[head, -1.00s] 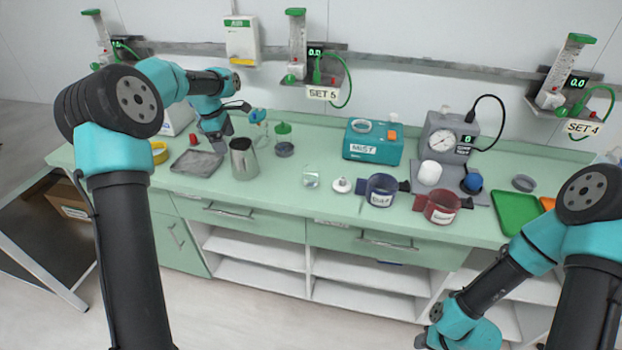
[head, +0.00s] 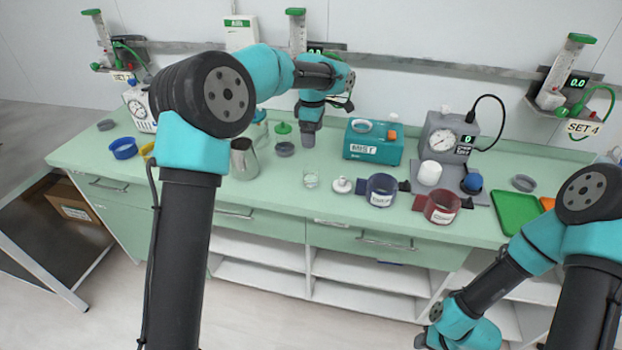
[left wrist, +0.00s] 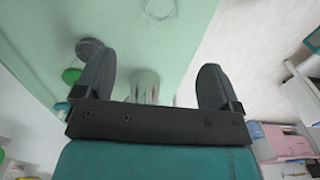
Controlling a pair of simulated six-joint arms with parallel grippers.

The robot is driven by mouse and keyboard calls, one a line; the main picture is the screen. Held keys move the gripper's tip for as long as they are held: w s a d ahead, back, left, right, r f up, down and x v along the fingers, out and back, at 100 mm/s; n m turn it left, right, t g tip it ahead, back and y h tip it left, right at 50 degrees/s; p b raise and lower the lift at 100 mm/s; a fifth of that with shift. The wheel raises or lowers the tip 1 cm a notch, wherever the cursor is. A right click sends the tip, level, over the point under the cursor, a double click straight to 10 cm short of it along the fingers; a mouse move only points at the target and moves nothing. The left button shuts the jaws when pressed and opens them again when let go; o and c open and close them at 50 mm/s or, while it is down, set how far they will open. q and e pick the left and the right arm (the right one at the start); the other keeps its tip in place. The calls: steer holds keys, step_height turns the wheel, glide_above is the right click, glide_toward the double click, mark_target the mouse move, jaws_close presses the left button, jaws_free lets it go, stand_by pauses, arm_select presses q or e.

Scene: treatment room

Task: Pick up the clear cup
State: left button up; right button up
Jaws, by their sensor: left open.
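The clear cup (head: 311,180) stands on the green counter, between the metal pitcher and a small white lidded item. It is faint at the top edge of the left wrist view (left wrist: 160,9), partly cut off. My left gripper (head: 308,138) is above the counter, behind the cup in the head view and apart from it. In the left wrist view its two fingers (left wrist: 153,60) are spread with nothing held between them. My right gripper (head: 430,332) hangs low at the front, in front of the counter; its jaws are too small to read.
The metal pitcher (head: 243,160) stands left of the cup. A teal box (head: 373,143) and a green-topped container (head: 283,132) stand behind.

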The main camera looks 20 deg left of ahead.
mark_target(311, 168)
arm_select(q)
steer(key=shift+f, duration=0.15)
step_height(311, 168, down, 12)
stand_by(0.4)
steer(key=shift+f, duration=0.1)
steer(key=shift+s+a+f, duration=0.1)
steer(key=shift+a+f, duration=0.05)
steer(key=shift+f, duration=2.35)
steer(key=shift+c, duration=0.5)
steer(key=c, duration=1)
steer(key=shift+o, duration=0.2)
steer(key=shift+r, duration=0.25)
steer(key=shift+r, duration=1.6)
steer(key=s+d+r, duration=0.1)
steer(key=s+d, duration=0.3)
steer(key=s, duration=1.1)
steer(key=shift+s+d+r, duration=0.15)
steer(key=shift+d+r, duration=0.05)
